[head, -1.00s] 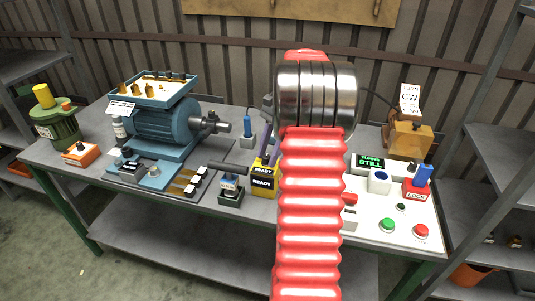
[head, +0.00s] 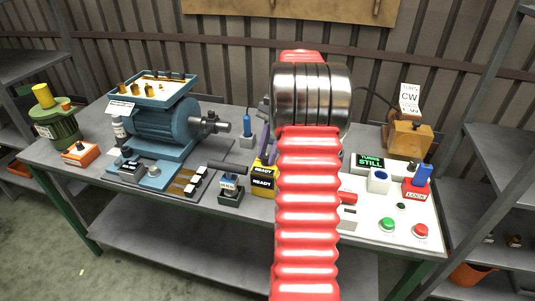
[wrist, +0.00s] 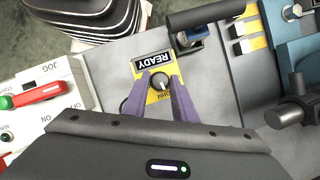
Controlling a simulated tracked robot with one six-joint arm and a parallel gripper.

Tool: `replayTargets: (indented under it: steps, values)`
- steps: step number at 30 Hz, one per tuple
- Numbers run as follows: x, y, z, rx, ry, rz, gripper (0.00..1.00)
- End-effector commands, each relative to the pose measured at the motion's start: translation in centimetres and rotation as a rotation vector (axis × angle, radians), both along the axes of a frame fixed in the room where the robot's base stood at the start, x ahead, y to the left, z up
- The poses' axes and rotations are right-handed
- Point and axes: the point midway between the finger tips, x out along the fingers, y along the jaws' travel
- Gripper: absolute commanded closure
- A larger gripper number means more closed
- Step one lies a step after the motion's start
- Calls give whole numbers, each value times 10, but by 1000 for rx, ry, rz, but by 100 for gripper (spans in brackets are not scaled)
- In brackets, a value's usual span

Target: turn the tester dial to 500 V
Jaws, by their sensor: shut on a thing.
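The yellow tester (head: 265,186) stands on the bench left of my red arm, partly hidden by it, with READY on its dark displays. In the wrist view the tester (wrist: 153,97) shows a READY display and a round grey dial (wrist: 160,81) with a pale pointer mark. My gripper (wrist: 157,86) has its two purple fingers on either side of the dial, shut on it. The dial's scale is too small to read, so I cannot tell its setting. In the head view only a sliver of purple finger shows beside my arm.
A blue motor (head: 160,128) stands left of the tester. A small device with a dark handle (head: 230,188) is close to the tester's left. Right of my arm is a white control panel (head: 365,222) with buttons, a red lock block (head: 414,190) and a TURNS STILL display (head: 371,162).

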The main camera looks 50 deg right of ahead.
Motion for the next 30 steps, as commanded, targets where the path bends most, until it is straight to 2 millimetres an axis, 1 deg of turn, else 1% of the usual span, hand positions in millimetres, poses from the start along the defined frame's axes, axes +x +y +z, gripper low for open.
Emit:
replayTargets:
  steps: [4,5,12,19,23,26,30]
  values:
    - [0,0,-1,0,1,-1,98]
    - [0,0,-1,0,2,-1,74]
    - [0,0,0,0,1,-2,57]
    - [0,0,0,-1,-1,-1,57]
    - [0,-2,4,-2,-2,-2,57]
    - [0,-5,11,-1,0,-2,57]
    - [1,-13,29,-3,-2,-2,57]
